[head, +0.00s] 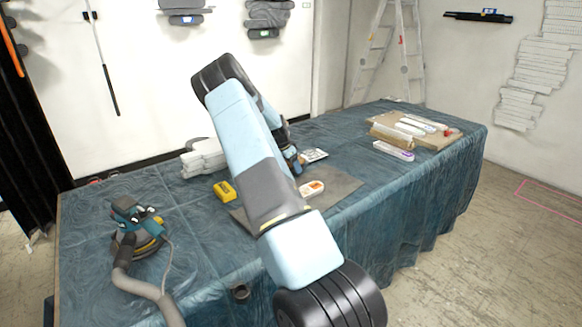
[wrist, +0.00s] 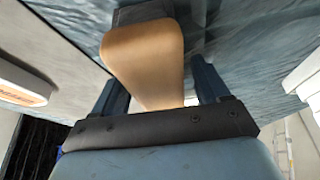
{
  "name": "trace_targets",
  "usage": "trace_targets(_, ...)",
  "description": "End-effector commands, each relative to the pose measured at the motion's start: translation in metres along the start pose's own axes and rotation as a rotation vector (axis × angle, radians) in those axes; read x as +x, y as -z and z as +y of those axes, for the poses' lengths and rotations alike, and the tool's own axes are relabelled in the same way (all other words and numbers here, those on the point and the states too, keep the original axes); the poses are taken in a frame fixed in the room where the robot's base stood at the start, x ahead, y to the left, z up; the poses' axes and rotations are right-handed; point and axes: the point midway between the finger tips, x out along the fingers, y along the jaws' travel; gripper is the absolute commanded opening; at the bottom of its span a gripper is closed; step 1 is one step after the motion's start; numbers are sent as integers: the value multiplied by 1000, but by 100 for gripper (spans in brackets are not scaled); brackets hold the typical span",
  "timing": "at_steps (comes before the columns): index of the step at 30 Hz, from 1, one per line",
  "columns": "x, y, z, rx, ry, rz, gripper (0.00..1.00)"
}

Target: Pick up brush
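A tan wooden piece, which looks like the brush's handle (wrist: 145,52), lies between the two fingers of my gripper (wrist: 158,78) in the wrist view. A dark grey part shows at its far end. The fingers stand apart, with a clear gap on the left side; the right finger is close to the wood, and I cannot tell whether it touches. In the head view my gripper (head: 297,160) is low over the blue-covered table, partly behind my arm. The brush is not clearly seen there; my arm hides that part of the table.
The blue-covered table (head: 105,270) holds a sander (head: 137,232) at left, a yellow box (head: 224,191), white blocks (head: 204,157) and a white item with an orange label (head: 312,189). A cardboard piece (head: 392,132) with several items lies at right. A ladder (head: 392,50) stands behind.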

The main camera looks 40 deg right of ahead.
Motion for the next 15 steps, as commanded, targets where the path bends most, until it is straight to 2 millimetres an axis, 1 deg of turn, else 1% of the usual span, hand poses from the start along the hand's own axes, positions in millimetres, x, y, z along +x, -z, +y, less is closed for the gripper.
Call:
trace_targets(1,0,0,0,0,-1,0,69)
trace_targets(2,0,0,0,0,-1,0,66)
trace_targets(15,0,0,0,0,-1,0,24)
